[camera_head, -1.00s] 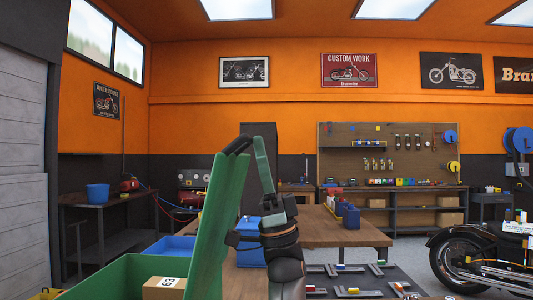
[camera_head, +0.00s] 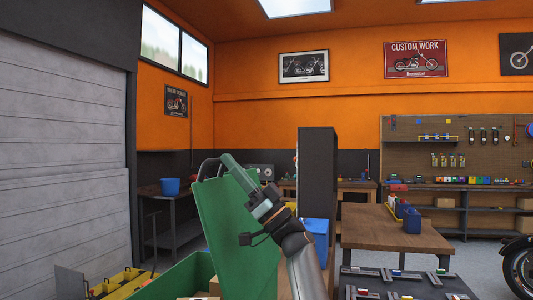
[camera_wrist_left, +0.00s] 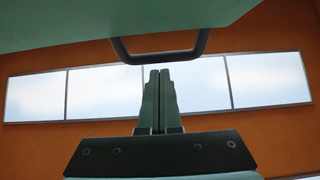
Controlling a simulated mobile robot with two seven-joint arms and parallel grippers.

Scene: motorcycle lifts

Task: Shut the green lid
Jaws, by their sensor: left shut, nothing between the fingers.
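The green lid (camera_head: 235,235) stands raised and tilted over the green box (camera_head: 178,282), its broad face toward my head camera. Its dark handle (camera_head: 207,166) is at the upper left edge. My left gripper (camera_head: 230,162) is shut and empty, its fingers at the lid's top edge beside the handle. In the left wrist view the shut fingertips (camera_wrist_left: 160,72) are close to the handle (camera_wrist_left: 160,57), with the lid (camera_wrist_left: 130,25) above; whether they touch is unclear. My right gripper is not in view.
A yellow container (camera_head: 118,284) stands left of the green box. A blue bin (camera_head: 316,238) and a wooden table (camera_head: 392,232) are to the right, behind my arm. A cardboard box (camera_head: 205,296) shows at the bottom edge, partly cut off.

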